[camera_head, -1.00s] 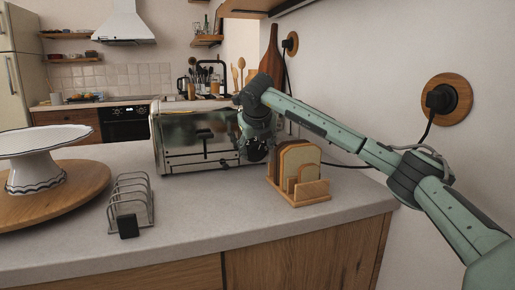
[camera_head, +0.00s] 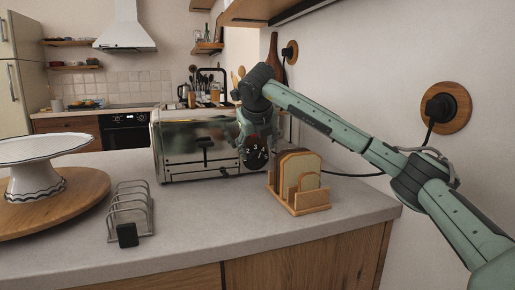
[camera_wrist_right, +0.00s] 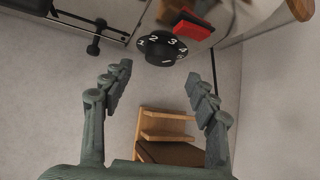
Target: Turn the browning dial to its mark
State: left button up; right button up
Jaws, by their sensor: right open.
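The browning dial (camera_head: 256,154) is a black round knob with white numbers on the end of the shiny metal toaster (camera_head: 196,140). In the right wrist view the dial (camera_wrist_right: 162,48) shows several numbers, with a red-and-black piece (camera_wrist_right: 193,25) beside it. My right gripper (camera_wrist_right: 158,80) is open and empty. Its fingertips are apart on either side, short of the dial and not touching it. In the head view the right gripper (camera_head: 257,128) overlaps the toaster's right end, just above the dial. I cannot make out the mark. My left gripper is not in view.
A wooden holder with bread slices (camera_head: 300,190) stands close in front of the dial. A wire toast rack (camera_head: 130,208) and a white cake stand (camera_head: 38,165) on a round wooden board stand to the left. Counter between rack and bread holder is clear. A black cord runs to the wall socket.

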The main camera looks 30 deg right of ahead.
aim_at(258, 158)
notch_tip(258, 158, up, 2)
jog(key=s+d+m+t+y+b, duration=0.1)
jog(key=s+d+m+y+b, duration=0.15)
jog(key=y+b, duration=0.2)
jog(key=shift+n, duration=0.25)
jog(key=x, duration=0.4)
jog(key=shift+w+f+b, duration=0.1)
jog(key=shift+f+b, duration=0.1)
jog(key=shift+b, duration=0.15)
jog(key=shift+p+x, duration=0.4)
jog(key=shift+x, duration=0.45)
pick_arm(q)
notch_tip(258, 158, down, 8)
pick_arm(e)
jog(key=shift+w+d+f, duration=0.1)
jog(key=shift+w+f, duration=0.35)
jog(key=shift+w, duration=0.2)
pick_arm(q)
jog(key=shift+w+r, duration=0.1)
